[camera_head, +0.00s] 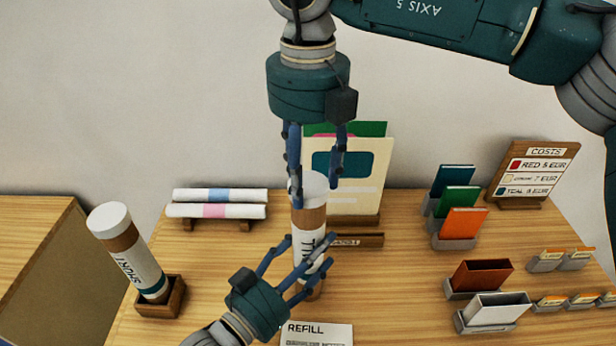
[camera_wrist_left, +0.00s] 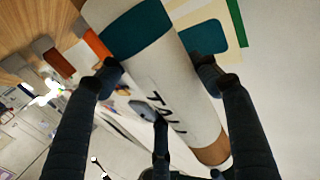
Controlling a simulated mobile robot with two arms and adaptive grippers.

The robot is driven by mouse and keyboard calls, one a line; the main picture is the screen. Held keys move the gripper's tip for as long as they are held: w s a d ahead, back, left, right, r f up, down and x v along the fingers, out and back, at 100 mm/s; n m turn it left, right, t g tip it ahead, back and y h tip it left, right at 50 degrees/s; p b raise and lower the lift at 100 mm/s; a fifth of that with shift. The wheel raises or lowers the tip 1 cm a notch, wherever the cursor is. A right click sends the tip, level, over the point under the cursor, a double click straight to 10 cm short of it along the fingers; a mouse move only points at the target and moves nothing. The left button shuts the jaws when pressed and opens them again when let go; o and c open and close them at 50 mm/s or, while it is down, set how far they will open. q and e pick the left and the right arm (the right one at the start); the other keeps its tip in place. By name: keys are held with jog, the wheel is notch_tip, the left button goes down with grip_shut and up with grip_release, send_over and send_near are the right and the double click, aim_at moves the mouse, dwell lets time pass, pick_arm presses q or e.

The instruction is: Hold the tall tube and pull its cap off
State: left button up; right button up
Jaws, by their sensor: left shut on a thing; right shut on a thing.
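The tall tube (camera_head: 310,246) stands upright at the middle of the table, with a white body, a brown band and a white cap (camera_head: 316,184) on top. My left gripper (camera_head: 308,262) is shut on the tube's lower body. In the left wrist view the tube (camera_wrist_left: 165,75) lies between its fingers, with "TALL" lettering and a teal band. My right gripper (camera_head: 314,182) comes down from above and is shut on the cap, its fingers on either side. The cap sits at the top of the tube's brown band. The tube's base is partly hidden by my left gripper.
A short tube (camera_head: 134,262) leans in a wooden holder (camera_head: 174,298) at the left. Rolled papers (camera_head: 218,211) lie on a rack behind. A card stand (camera_head: 362,170) is close behind the tall tube. A refill card (camera_head: 316,334) is in front; colored holders (camera_head: 482,273) stand right.

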aim_at(308, 183)
jog(key=shift+r, duration=0.75)
jog(key=shift+r, duration=1.95)
pick_arm(q)
jog(key=o, duration=1.8)
jog(key=shift+s+a, duration=0.1)
pick_arm(e)
jog(key=shift+s, duration=0.1)
pick_arm(q)
jog(key=shift+v, duration=5.9)
